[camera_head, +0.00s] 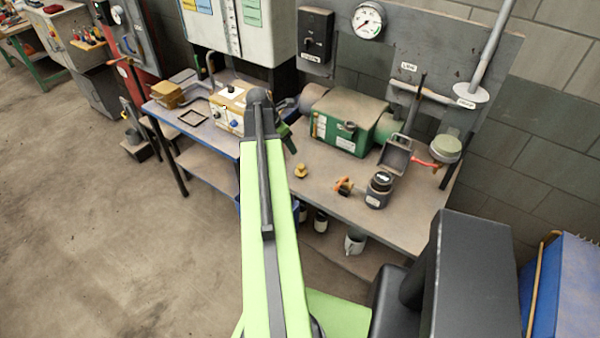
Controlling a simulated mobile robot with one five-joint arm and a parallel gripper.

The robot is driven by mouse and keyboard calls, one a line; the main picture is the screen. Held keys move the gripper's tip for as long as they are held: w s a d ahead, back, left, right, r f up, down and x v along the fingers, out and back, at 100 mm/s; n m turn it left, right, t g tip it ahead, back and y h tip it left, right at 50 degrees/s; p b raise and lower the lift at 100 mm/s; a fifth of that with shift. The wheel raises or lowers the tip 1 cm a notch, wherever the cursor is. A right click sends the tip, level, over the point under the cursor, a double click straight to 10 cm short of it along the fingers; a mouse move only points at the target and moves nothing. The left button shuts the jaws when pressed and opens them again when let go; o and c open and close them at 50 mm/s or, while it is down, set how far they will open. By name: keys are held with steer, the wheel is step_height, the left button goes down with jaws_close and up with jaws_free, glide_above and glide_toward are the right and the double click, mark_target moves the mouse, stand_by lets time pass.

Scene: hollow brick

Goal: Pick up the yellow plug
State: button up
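A small yellow plug (301,170) sits on the workbench top (322,176), in front of a green grinder-like machine. My light green arm reaches up the middle of the head view and ends in a dark rounded joint. The part of my arm past that joint is mostly hidden behind it. A dark green and black shape shows just right of the arm, left of the plug; I cannot tell whether it belongs to my gripper. I see no fingers touching the plug.
The green machine (345,122) stands behind the plug. An orange-handled item (343,186), a dark jar (379,190) and a grey open box (395,157) stand to its right. A yellow-and-white control box (228,108) stands left. Open floor (90,210) lies left.

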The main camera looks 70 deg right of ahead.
steer(key=b, duration=1.1)
glide_toward(301, 165)
steer(key=x, duration=0.5)
steer(key=shift+w+a+f, duration=0.15)
steer(key=shift+w+a, duration=0.05)
steer(key=shift+w, duration=0.1)
steer(key=b+x, duration=0.4)
steer(key=x, duration=0.1)
steer(key=shift+s+d+f, duration=0.1)
steer(key=shift+s+d, duration=0.05)
steer(key=shift+s, duration=0.1)
steer(key=shift+r, duration=0.25)
jaws_close()
